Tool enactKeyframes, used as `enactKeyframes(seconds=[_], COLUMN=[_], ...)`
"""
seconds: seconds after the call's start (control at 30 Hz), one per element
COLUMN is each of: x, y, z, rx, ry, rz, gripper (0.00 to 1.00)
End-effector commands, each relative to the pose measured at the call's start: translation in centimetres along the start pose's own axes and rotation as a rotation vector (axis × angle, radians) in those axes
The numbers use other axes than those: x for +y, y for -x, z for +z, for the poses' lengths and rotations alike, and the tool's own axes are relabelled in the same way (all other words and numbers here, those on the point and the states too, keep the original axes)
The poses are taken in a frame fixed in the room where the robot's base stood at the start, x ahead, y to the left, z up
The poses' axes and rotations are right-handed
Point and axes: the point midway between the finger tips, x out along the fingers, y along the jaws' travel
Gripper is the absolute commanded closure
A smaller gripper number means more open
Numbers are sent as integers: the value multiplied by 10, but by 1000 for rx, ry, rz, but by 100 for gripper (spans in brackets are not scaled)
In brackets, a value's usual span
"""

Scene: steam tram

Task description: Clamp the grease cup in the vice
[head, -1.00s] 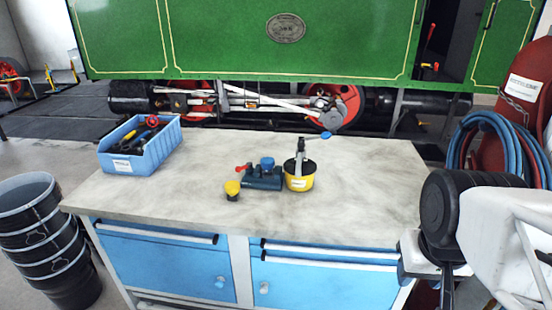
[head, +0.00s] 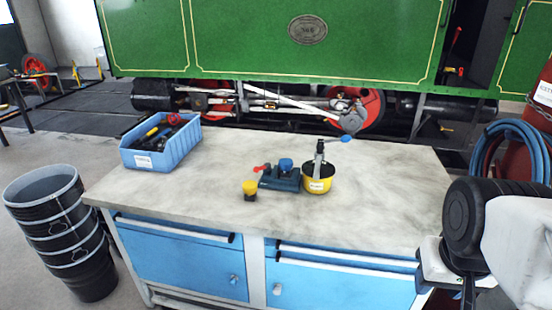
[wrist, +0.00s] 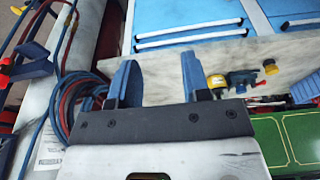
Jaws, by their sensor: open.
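A small dark cup with a yellow cap (head: 250,189), apparently the grease cup, stands upright on the workbench. It also shows in the wrist view (wrist: 270,66). Right beside it is the dark blue vice (head: 280,181) with a red handle, also in the wrist view (wrist: 240,80). A round blue-capped piece (head: 286,165) sits at the vice's top; I cannot tell whether it is clamped. My gripper (wrist: 158,77) is open and empty, apart from the cup and vice. In the head view my arm is at the right edge, and the fingers are not clear.
A yellow-and-black can (head: 318,185) with a blue-tipped lever stands touching or close to the vice's right. A blue bin (head: 161,153) of tools is at the back left of the workbench (head: 375,205). The bench's right part is clear. Black buckets (head: 50,205) stand left.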

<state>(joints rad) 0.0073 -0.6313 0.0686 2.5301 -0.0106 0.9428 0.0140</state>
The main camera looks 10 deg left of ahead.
Motion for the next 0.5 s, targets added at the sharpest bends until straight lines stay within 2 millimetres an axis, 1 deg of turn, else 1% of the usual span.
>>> enactKeyframes(seconds=[0.17,0.27,0.37,0.5], x=[-2,-5,-9,-17], y=[4,7,10,17], z=[-12,-25,-44,-74], rx=[-6,-15,-25,-41], ry=[36,78,134,231], rz=[-1,-3,-5,-9], gripper=[57,57,57,57])
